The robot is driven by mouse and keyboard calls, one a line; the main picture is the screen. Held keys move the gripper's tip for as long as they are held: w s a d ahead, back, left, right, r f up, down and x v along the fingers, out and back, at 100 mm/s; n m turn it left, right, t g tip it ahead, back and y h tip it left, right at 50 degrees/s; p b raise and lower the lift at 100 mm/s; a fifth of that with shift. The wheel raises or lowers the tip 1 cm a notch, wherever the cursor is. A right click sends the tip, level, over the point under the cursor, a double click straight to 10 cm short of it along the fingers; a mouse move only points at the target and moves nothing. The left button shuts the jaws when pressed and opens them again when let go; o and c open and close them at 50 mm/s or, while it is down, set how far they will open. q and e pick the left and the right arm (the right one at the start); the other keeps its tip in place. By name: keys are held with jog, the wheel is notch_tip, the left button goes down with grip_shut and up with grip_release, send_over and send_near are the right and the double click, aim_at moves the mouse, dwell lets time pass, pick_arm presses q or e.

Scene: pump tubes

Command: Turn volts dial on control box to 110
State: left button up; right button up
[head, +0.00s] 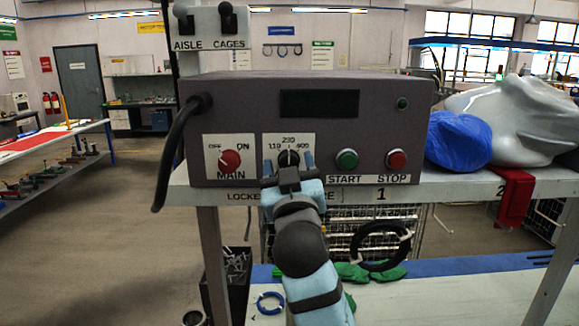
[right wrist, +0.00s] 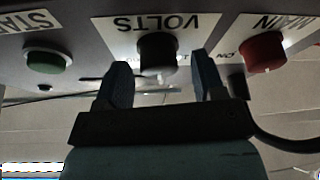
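The control box (head: 245,110) is a dark grey case on a shelf. Its black volts dial (head: 289,157) sits on a white plate marked 110, 210 or similar, and 400. The dial also shows in the right wrist view (right wrist: 157,52), which sees the box upside down. My right gripper (head: 288,166) is in front of the dial, and its blue fingers (right wrist: 160,84) are open, one on each side of the dial, with visible gaps. The dial's pointer direction is hard to tell. My left gripper is not in view.
The red MAIN knob (head: 230,160) is left of the dial; the green START button (head: 347,160) and red STOP button (head: 396,160) are right. A black cable (head: 165,160) hangs at the box's left. A blue bag (head: 458,140) lies to the right on the shelf.

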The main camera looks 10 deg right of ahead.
jog(key=c, duration=0.9)
jog(key=shift+n, duration=0.4)
jog(key=n+y, duration=0.2)
jog(key=n, duration=0.1)
jog(key=n+y, duration=0.2)
jog(key=n, duration=0.2)
jog(key=shift+d+r+g, duration=0.1)
jog(key=shift+d+g, duration=0.05)
jog(key=shift+g, duration=0.15)
jog(key=n+g+y, duration=0.1)
jog(key=n, duration=0.2)
jog(key=shift+n, duration=0.5)
jog(key=shift+n+y, duration=0.3)
